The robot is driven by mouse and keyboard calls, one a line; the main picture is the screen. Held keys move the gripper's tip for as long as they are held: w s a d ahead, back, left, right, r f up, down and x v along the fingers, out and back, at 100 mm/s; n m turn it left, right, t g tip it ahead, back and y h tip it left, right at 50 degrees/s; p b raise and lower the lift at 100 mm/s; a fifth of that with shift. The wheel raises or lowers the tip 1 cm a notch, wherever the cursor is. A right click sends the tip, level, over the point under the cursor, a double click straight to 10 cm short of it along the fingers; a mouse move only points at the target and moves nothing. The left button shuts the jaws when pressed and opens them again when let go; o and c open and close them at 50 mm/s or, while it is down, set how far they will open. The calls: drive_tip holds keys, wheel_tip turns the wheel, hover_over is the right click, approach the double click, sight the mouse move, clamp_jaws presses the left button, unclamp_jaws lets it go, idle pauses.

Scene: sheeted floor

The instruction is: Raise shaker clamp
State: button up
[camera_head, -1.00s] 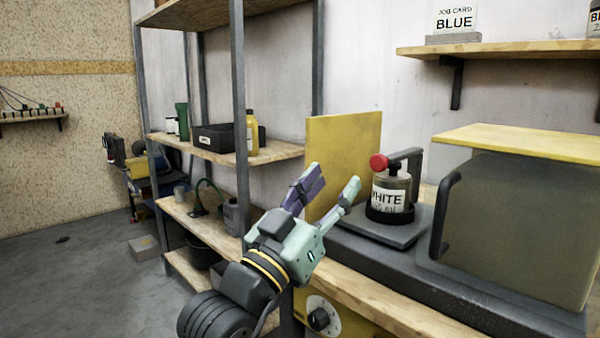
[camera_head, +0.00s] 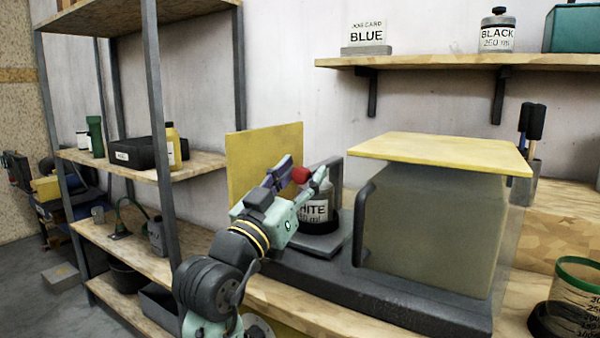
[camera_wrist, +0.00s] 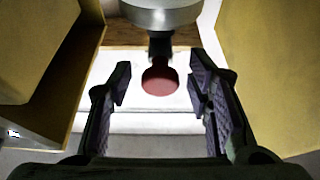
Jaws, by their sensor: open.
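The shaker clamp shows as a dark arm (camera_head: 334,170) with a round red knob (camera_head: 300,174), above a bottle labelled WHITE (camera_head: 316,208) on the shaker's grey platform (camera_head: 322,243). My gripper (camera_head: 300,172) is open, with its fingers on either side of the red knob in the head view. In the wrist view the knob (camera_wrist: 159,80) lies between the open fingers (camera_wrist: 163,95), with gaps on both sides, so they do not appear to touch it. My gripper hides part of the bottle.
A yellow panel (camera_head: 262,160) stands upright behind my gripper. A large box-shaped cover with a yellow top (camera_head: 440,151) stands close to the right. A green-rimmed beaker (camera_head: 575,300) is at the bench's right end. Shelving (camera_head: 200,165) is at the left.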

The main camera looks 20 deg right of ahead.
clamp_jaws()
idle(0.7)
idle(0.3)
